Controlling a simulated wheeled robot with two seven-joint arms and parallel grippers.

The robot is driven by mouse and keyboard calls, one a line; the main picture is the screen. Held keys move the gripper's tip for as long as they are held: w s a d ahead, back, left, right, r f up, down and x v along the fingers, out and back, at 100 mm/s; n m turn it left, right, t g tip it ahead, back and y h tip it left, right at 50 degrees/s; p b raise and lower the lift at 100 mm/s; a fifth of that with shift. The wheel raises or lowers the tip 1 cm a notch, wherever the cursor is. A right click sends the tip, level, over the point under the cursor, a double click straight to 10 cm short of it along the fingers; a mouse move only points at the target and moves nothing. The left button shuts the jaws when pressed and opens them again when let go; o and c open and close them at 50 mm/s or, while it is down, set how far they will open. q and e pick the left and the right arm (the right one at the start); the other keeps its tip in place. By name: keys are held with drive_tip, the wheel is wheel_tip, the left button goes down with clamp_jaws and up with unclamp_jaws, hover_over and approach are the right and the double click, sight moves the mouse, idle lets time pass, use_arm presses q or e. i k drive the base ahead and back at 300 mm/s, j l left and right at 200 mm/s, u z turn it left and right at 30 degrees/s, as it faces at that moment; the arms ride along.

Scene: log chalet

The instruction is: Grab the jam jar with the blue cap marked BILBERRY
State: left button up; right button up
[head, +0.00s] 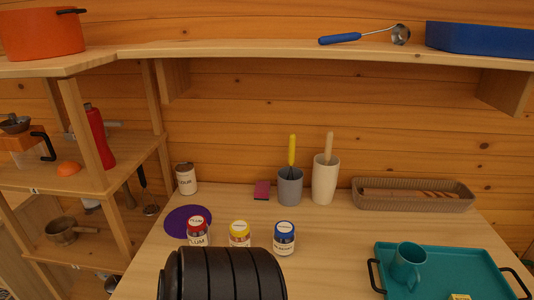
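The jam jar with the blue cap (284,240) stands upright on the wooden table, at the right end of a row of three jars. Its label is too small to read surely. A jar with a yellow cap (239,234) stands just left of it, and a red-capped jar (197,232), whose label ends in LUM, stands further left. The lower parts of the red and yellow jars are partly hidden by a black ribbed shape at the bottom edge. Neither of my grippers is in view.
A purple round mat (188,220) lies by the red-capped jar. Behind stand a can (186,179), a grey cup (290,187) and a white vase (325,180). A teal tray (440,262) with a mug (408,264) is at right. The table right of the blue-capped jar is clear.

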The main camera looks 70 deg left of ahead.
sight(284, 235)
drive_tip(key=u, duration=1.45)
drive_tip(key=k+j+u, duration=0.1)
drive_tip(key=k+u, duration=0.15)
drive_tip(key=u, duration=0.2)
drive_tip(key=k+j+u, duration=0.15)
drive_tip(key=u, duration=0.25)
drive_tip(key=k+j, duration=0.05)
drive_tip(key=k, duration=0.05)
